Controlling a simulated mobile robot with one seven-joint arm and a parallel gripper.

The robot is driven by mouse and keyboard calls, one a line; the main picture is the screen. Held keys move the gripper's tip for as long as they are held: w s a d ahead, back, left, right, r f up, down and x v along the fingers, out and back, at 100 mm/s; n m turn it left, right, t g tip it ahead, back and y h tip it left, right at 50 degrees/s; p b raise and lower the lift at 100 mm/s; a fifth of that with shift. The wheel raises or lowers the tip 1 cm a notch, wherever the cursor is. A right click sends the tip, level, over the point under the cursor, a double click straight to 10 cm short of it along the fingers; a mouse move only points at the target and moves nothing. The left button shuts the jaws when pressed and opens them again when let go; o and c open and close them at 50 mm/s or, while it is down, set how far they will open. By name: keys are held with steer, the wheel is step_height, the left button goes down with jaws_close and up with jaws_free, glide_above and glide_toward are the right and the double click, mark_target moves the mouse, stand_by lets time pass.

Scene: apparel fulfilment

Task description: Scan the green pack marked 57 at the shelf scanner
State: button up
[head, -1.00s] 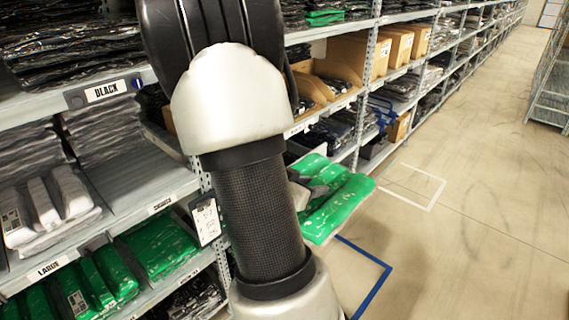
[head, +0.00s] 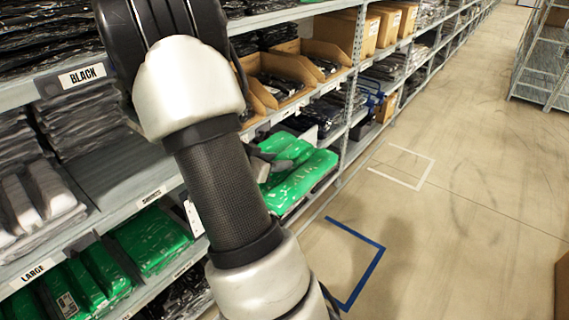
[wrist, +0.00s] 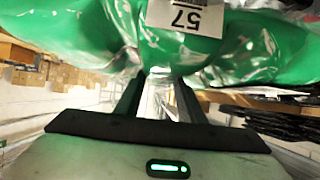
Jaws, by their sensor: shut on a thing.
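The green pack (head: 305,182) is a shiny plastic-wrapped bundle, held in front of the shelf rack at the middle of the head view. In the wrist view the pack (wrist: 95,35) fills the top, with a white label (wrist: 185,14) reading 57 facing the camera. My gripper (wrist: 158,78) is shut on the pack. In the head view my gripper (head: 262,160) is mostly hidden behind my arm, at the pack's left end. I cannot make out which thing is the shelf scanner; a small blue frame-like object (head: 378,98) stands at the shelf farther along.
Shelves on the left hold other green packs (head: 150,238), white packs (head: 50,185) and black packs. Cardboard bins (head: 275,85) sit on the shelf behind the pack. A blue floor marking (head: 365,275) and open aisle floor (head: 450,215) lie right. Another rack (head: 540,65) stands far right.

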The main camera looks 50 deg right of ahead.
steer(key=shift+s+r, duration=0.1)
steer(key=shift+r, duration=0.1)
steer(key=s+r+p, duration=0.1)
steer(key=r+p, duration=0.1)
steer(key=s+r+p, duration=0.2)
steer(key=r, duration=0.1)
steer(key=s+r+p, duration=0.2)
steer(key=shift+d+r, duration=0.15)
steer(key=shift+d, duration=0.1)
steer(key=shift+s+r, duration=0.35)
steer(key=shift+s, duration=0.05)
